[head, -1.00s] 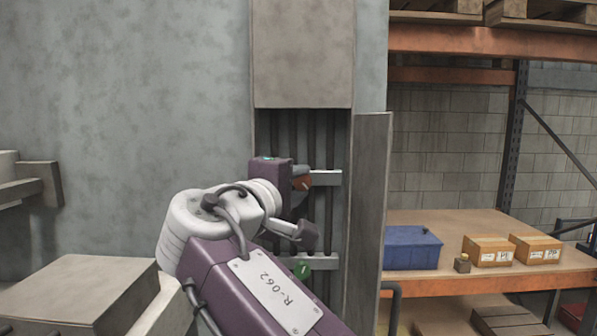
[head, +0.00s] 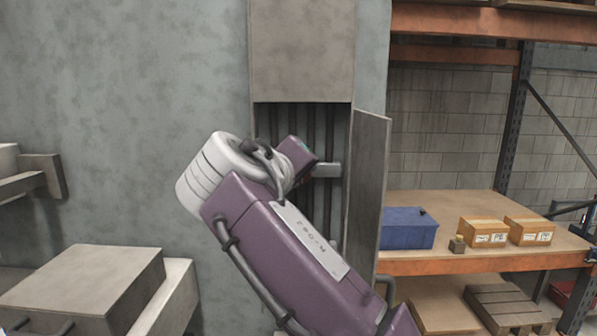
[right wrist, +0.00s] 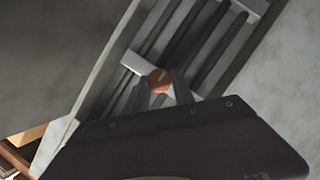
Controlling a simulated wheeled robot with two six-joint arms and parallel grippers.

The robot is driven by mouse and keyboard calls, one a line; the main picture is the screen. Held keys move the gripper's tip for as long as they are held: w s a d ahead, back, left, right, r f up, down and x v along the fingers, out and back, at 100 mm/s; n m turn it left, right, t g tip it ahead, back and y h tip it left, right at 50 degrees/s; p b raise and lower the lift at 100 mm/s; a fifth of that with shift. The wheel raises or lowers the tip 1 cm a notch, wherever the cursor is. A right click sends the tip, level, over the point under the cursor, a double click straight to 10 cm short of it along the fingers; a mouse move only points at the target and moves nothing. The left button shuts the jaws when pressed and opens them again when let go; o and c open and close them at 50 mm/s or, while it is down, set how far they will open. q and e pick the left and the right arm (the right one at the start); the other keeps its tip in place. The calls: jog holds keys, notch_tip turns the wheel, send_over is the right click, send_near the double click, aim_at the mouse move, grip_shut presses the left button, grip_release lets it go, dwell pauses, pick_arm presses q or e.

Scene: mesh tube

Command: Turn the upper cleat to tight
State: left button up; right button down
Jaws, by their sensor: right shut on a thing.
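The upper cleat (right wrist: 159,80) is a round orange-brown knob on a pale crossbar, with a short mark on its face. In the right wrist view my right gripper (right wrist: 161,85) has one dark finger on each side of it and is shut on it. In the head view my right arm comes in from the lower right, and its wrist hides the cleat and the fingertips. The crossbar end (head: 327,170) shows just right of the wrist. The lower green cleat is hidden behind my arm. My left gripper is not in view.
The cleat sits in a recess with vertical dark bars (head: 329,125) under a grey panel (head: 301,50). An open door (head: 369,190) stands at its right. A shelf (head: 455,210) holds a blue bin (head: 407,230) and cartons (head: 483,232). Grey blocks (head: 80,290) stand at lower left.

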jog(key=shift+f, duration=0.2)
dwell(0.4)
jog(key=c, duration=1.1)
grip_release()
jog(key=shift+o, duration=0.2)
jog(key=shift+r, duration=0.1)
jog(key=shift+s, duration=0.15)
jog(key=v, duration=0.9)
jog(key=shift+d+r, duration=0.1)
